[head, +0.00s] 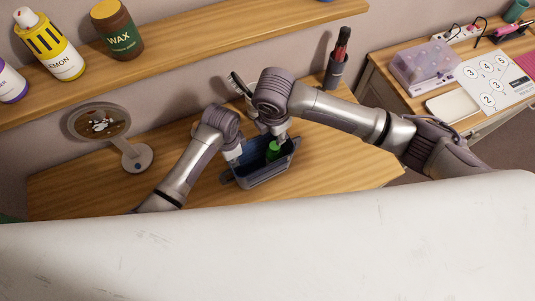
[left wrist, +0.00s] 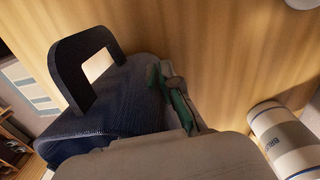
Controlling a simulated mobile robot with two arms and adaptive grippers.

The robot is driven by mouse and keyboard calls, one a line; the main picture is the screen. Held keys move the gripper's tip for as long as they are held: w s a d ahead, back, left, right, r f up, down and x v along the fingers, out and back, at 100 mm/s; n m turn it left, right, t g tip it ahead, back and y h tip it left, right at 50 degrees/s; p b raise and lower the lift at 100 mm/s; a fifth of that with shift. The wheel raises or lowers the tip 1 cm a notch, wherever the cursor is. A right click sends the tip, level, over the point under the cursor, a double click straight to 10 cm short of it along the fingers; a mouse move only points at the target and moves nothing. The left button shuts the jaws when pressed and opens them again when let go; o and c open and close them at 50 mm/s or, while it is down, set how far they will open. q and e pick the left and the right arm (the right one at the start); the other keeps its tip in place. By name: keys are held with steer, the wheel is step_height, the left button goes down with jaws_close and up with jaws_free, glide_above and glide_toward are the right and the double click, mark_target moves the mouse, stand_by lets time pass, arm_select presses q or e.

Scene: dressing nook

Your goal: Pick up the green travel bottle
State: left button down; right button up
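The green travel bottle (head: 272,151) stands in a dark blue open bag (head: 264,180) on the wooden table, its lower part hidden by the bag. My left gripper (head: 233,158) points down at the bag's left side. In the left wrist view the bag (left wrist: 112,105) has a dark loop handle (left wrist: 85,62), and my left gripper (left wrist: 178,98) is against or just beside the fabric with a green strip along it. I cannot tell whether it grips anything. My right gripper (head: 281,138) points down right beside the bottle; its fingers are too small and hidden to read.
A round mirror (head: 99,122) on a stand is at the left. A white holder marked BRUSH (left wrist: 287,140) stands near the bag. A dark cup (head: 335,72) with a red item is at the back. A shelf (head: 200,38) with bottles overhangs the table. Bare table lies right of the bag.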

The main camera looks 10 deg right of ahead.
steer(key=t, duration=0.1)
steer(key=w+f+n+t, duration=0.1)
steer(key=t, duration=0.1)
steer(key=shift+a+f+h, duration=0.1)
steer(key=shift+a+h, duration=0.25)
steer(key=shift+h, duration=0.05)
steer(key=n+t, duration=0.1)
steer(key=t, duration=0.1)
steer(key=n+t+h, duration=0.4)
steer(key=t+h, duration=0.1)
glide_toward(275, 145)
steer(key=x, duration=1)
steer(key=shift+s, duration=0.1)
jaws_close()
